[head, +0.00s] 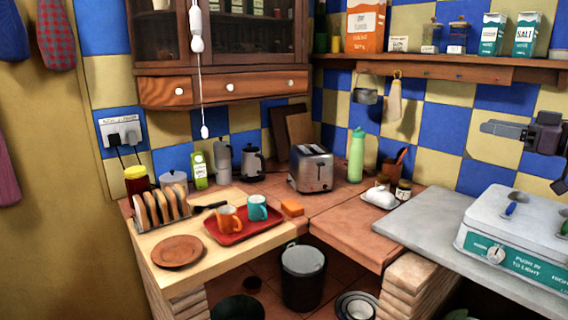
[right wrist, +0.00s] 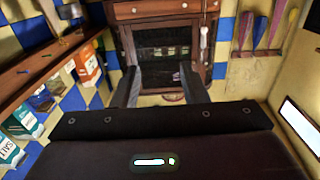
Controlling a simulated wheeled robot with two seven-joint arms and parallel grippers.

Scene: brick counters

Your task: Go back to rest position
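My right gripper (head: 492,128) is at the right edge of the head view, raised in the air above the counter and below the shelf. In the right wrist view its two fingers (right wrist: 160,82) stand wide apart with nothing between them. The wrist view looks past the fingers toward the wooden wall cabinet (right wrist: 160,50). My left gripper is not in the head view.
A wooden shelf (head: 430,61) with boxes and jars runs above. The white and teal stove (head: 515,230) lies below my right gripper. On the corner counter stand a toaster (head: 312,170), a green bottle (head: 356,157), a red tray (head: 243,232) with two mugs, and a toast rack (head: 160,207).

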